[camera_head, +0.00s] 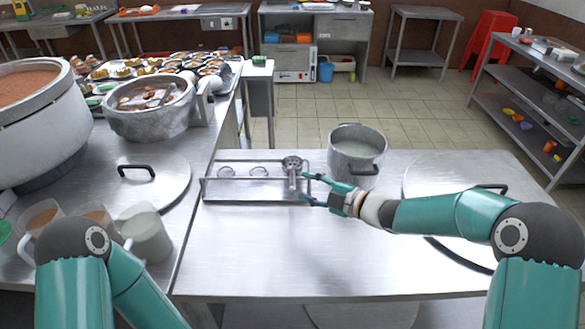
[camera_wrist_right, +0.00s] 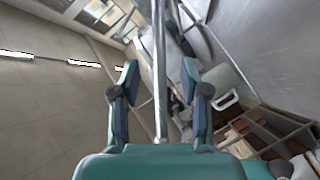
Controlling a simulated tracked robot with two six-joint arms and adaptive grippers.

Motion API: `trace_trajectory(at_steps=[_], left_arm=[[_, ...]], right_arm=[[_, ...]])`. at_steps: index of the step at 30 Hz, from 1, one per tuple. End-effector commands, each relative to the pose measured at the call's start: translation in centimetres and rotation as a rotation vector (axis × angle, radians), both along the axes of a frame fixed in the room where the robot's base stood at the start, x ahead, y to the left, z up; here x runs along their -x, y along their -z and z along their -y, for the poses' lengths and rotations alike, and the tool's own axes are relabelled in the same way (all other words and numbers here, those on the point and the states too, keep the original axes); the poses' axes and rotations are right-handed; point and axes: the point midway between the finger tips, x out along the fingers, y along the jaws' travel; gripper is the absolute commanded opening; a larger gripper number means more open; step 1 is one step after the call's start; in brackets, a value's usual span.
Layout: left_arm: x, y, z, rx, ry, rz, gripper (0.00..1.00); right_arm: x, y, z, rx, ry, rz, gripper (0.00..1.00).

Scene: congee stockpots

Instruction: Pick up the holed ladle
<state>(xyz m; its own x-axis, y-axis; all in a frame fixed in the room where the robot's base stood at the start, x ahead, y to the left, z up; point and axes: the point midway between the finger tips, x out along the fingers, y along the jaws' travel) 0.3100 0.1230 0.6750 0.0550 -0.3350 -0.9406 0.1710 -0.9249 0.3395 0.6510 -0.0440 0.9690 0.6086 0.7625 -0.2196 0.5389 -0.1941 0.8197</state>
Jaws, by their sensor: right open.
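The holed ladle (camera_head: 292,163) is at the right end of a low metal rack (camera_head: 250,197) on the middle table, its round perforated head facing up. My right gripper (camera_head: 307,188) is open, with its fingers just right of the ladle and pointing left at it. In the right wrist view, a thin metal rod (camera_wrist_right: 160,65) passes between the open fingers of my right gripper (camera_wrist_right: 158,85); I cannot tell whether it is the ladle's handle or part of the rack. My left arm shows at lower left, but its gripper is out of view.
A pot (camera_head: 357,155) of pale congee stands close behind my right gripper. A round lid (camera_head: 420,172) lies under my right forearm. Another lid (camera_head: 150,185), mugs (camera_head: 147,238) and large pots fill the left table. The middle table's front is clear.

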Motion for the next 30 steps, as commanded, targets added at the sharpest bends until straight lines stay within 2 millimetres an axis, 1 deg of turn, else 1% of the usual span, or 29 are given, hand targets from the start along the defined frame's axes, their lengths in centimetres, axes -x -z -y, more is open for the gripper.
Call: trace_trajectory(at_steps=[1,5,8,13,18,26,27,29,30], left_arm=[[0.0,-0.2,0.0,0.000,0.000,0.000,0.40],[0.0,-0.3,0.0,0.000,0.000,0.000,0.40],[0.0,-0.7,0.0,0.000,0.000,0.000,0.40],[0.0,-2.0,0.0,0.000,0.000,0.000,0.40],[0.0,-2.4,0.0,0.000,0.000,0.000,0.40],[0.0,-2.4,0.0,0.000,0.000,0.000,0.40],[0.0,-2.4,0.0,0.000,0.000,0.000,0.40],[0.0,-2.4,0.0,0.000,0.000,0.000,0.40],[0.0,-2.4,0.0,0.000,0.000,0.000,0.40]], right_arm=[[-0.3,0.1,-0.5,0.000,-0.001,0.000,0.45],[-0.7,0.2,-0.9,0.000,0.000,-0.001,0.45],[-1.1,0.4,-1.3,0.000,0.000,-0.001,0.45],[-2.7,0.9,-2.8,0.000,-0.003,-0.002,0.45],[-3.9,1.5,-4.2,0.000,-0.001,0.000,0.45],[-4.1,1.7,-4.4,0.001,-0.001,-0.001,0.45],[-4.1,1.7,-4.4,0.001,-0.001,-0.001,0.42],[-4.1,1.7,-4.4,0.001,-0.001,-0.001,0.32],[-4.1,1.7,-4.4,0.001,-0.001,-0.001,0.25]])
